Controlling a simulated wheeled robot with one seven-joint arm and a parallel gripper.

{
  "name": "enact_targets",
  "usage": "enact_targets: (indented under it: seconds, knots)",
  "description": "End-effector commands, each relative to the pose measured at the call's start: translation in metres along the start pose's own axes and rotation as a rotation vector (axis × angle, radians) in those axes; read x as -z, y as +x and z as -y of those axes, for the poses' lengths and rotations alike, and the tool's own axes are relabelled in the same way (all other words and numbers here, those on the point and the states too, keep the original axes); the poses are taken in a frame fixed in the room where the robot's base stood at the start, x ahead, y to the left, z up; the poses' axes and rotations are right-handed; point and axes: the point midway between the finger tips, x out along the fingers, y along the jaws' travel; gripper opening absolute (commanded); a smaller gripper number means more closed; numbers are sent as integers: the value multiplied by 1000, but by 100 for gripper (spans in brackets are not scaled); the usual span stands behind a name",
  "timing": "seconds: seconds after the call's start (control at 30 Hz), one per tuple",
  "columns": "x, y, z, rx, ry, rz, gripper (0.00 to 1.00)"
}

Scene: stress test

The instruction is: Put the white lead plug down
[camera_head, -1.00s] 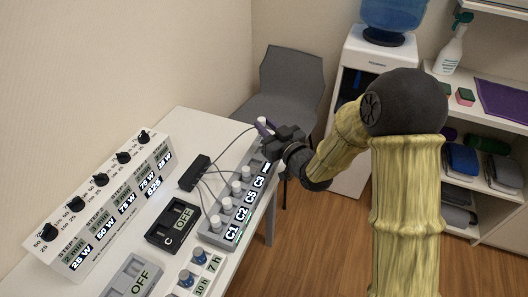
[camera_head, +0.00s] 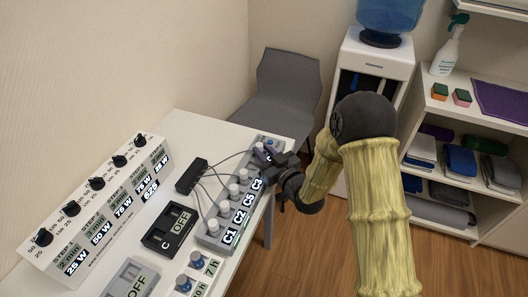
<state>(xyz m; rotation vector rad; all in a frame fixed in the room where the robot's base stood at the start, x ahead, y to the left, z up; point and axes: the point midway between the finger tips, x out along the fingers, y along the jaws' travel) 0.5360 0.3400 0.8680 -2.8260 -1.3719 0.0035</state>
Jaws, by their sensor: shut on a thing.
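My gripper (camera_head: 266,158) is shut on the white lead plug (camera_head: 259,147), whose pale top shows beside the dark fingers. It is low at the far end of the grey socket strip (camera_head: 212,240). Whether the plug touches the strip is hidden by the fingers. Several other white plugs, such as one by the C1 label (camera_head: 213,226), stand upright in a row on the strip. Thin grey leads run from the black lead box (camera_head: 192,176) to the plugs, and one reaches toward my gripper.
A black box marked C and OFF (camera_head: 168,228) and the long white dial panel (camera_head: 105,212) are on the white table (camera_head: 187,128). A grey chair (camera_head: 286,92) stands behind, with a water dispenser (camera_head: 375,60) and shelves (camera_head: 465,130) to the right.

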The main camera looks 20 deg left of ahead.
Motion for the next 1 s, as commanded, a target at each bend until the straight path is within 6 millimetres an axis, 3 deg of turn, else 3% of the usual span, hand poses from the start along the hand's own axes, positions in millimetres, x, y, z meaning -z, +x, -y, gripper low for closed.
enact_targets:
  seconds: [0.33,0.37,0.43,0.47,0.87,1.0]
  knots:
    - [-3,0,0,0,-1,-2,0]
    - [-2,0,0,0,-1,-1,27]
    - [-1,0,0,0,-1,-1,41]
    - [-1,0,0,0,-1,-1,43]
    - [2,-1,0,0,-1,0,43]
    - [0,-18,-1,-2,-1,2,43]
